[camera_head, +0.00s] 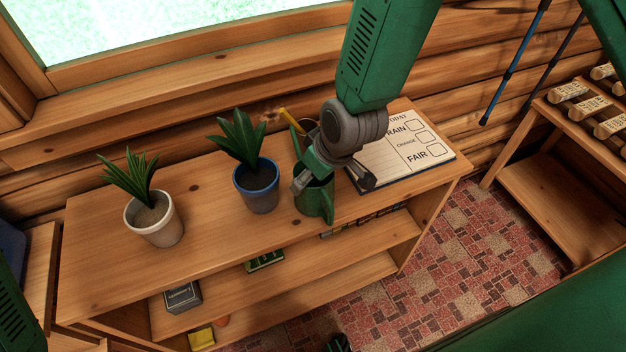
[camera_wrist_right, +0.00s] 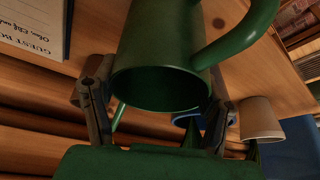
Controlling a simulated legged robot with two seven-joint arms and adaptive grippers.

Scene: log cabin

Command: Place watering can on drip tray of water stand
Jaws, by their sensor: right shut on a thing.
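The green watering can (camera_head: 316,203) is at the front right part of the shelf top in the head view. My right gripper (camera_head: 332,178) is over it from above, with its fingers on either side. In the right wrist view, the can (camera_wrist_right: 165,45) fills the space between the fingers, its open mouth toward the camera and its curved handle at upper right. The right gripper (camera_wrist_right: 157,108) is shut on the can. I cannot tell whether the can's base touches the wood. My left gripper is not in view. No water stand or drip tray can be made out.
On the wooden shelf (camera_head: 95,240), a white-potted plant (camera_head: 155,220) and a blue-potted plant (camera_head: 257,188) stand left of the can. A rack (camera_head: 560,185) stands far right.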

